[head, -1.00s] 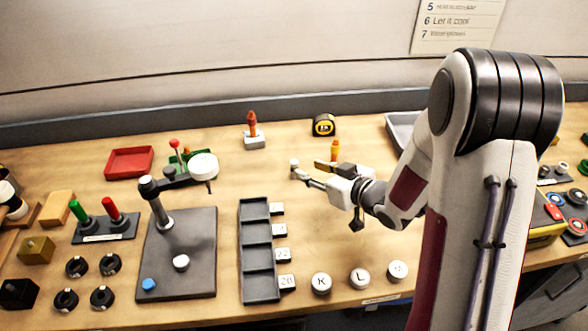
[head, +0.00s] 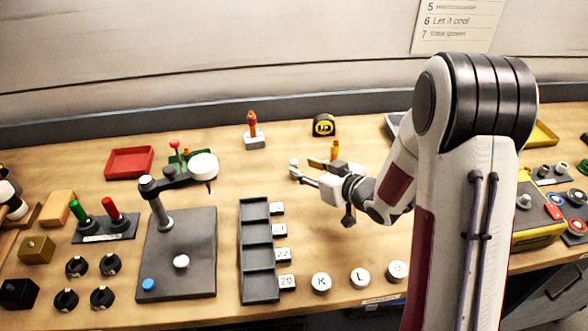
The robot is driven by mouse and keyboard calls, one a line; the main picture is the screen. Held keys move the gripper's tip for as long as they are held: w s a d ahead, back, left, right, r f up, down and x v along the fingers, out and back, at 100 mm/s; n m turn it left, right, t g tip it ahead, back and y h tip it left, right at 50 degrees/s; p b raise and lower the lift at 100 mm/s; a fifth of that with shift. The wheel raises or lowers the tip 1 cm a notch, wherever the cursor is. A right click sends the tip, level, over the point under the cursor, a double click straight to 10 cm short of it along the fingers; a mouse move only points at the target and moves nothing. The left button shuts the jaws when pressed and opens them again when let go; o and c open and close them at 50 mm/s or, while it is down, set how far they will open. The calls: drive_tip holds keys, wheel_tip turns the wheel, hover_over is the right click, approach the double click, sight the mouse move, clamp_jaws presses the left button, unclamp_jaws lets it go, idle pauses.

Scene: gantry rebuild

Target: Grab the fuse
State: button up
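A small pale grey upright piece (head: 294,164), which looks like the fuse, stands on the bench just left of my fingertips. It is too small to make out its markings. My gripper (head: 303,169) comes in low from the right, with its fingers pointing left. The fingers are spread apart, one behind and one in front. The front fingertip overlaps the lower part of the piece in this view, and I cannot tell whether they touch. Nothing is visibly clamped between the fingers.
An orange-topped piece (head: 335,148) stands just behind my gripper. Another orange piece stands on a white block (head: 254,141) further back, with a tape measure (head: 324,125) to its right. A dark compartment tray (head: 258,290) lies in front left. Bare bench lies around my gripper's front side.

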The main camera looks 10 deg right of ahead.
sight(296, 167)
drive_tip(key=shift+a, duration=0.1)
drive_tip(key=shift+w+a+f, duration=0.35)
drive_tip(key=shift+w+a, duration=0.05)
drive_tip(key=shift+x, duration=1.9)
drive_tip(key=shift+a, duration=0.1)
clamp_jaws()
